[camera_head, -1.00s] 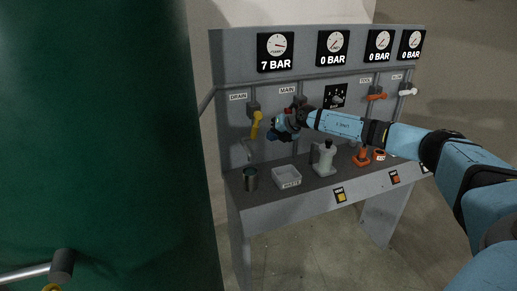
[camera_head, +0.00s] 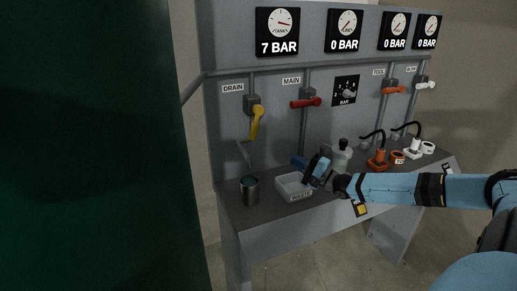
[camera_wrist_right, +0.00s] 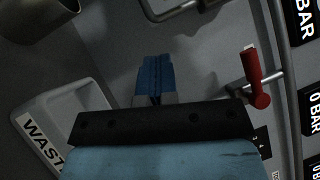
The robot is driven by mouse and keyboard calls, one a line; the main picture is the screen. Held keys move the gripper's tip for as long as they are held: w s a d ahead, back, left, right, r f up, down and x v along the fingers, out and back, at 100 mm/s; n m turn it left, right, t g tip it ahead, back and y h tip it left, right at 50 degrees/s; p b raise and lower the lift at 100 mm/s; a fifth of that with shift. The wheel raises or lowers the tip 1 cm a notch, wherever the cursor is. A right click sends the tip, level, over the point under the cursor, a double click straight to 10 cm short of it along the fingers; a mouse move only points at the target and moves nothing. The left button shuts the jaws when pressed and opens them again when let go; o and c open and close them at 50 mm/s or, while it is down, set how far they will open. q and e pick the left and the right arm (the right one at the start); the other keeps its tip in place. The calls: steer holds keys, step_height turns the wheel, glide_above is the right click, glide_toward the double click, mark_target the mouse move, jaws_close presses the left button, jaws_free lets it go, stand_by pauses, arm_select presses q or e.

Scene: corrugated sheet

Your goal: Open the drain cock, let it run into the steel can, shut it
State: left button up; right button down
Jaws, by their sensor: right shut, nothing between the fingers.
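The drain cock has a yellow lever (camera_head: 256,122) that hangs down, slightly tilted, under the DRAIN label. Its bent spout (camera_head: 244,152) is above the steel can (camera_head: 249,192), which stands upright at the bench's left end. I cannot make out any stream, or what is in the can. The can's rim also shows in the right wrist view (camera_wrist_right: 42,14). My right gripper (camera_head: 298,162) is shut and empty, above the waste tray, right of the can and below the lever. Its blue fingers (camera_wrist_right: 153,76) are together in the wrist view. My left gripper is out of view.
The white waste tray (camera_head: 293,188) stands right of the can. A red MAIN lever (camera_head: 306,102) is above my right gripper. A pale bottle (camera_head: 341,156) and an orange tool (camera_head: 380,158) stand further right. The tank gauge (camera_head: 277,30) reads 7 BAR. A dark green surface fills the left.

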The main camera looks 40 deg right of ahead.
mark_target(255, 125)
steer(key=w+a+r+m, duration=0.1)
steer(key=w+a, duration=0.1)
steer(key=w, duration=0.3)
steer(key=w+a+r+m+h, duration=0.1)
steer(key=w+a+r, duration=0.1)
steer(key=w, duration=0.4)
steer(key=shift+w+a+r+m+b, duration=0.15)
steer(key=shift+a+r+m+b, duration=0.15)
steer(key=shift+m+b, duration=0.1)
steer(key=shift+t, duration=0.3)
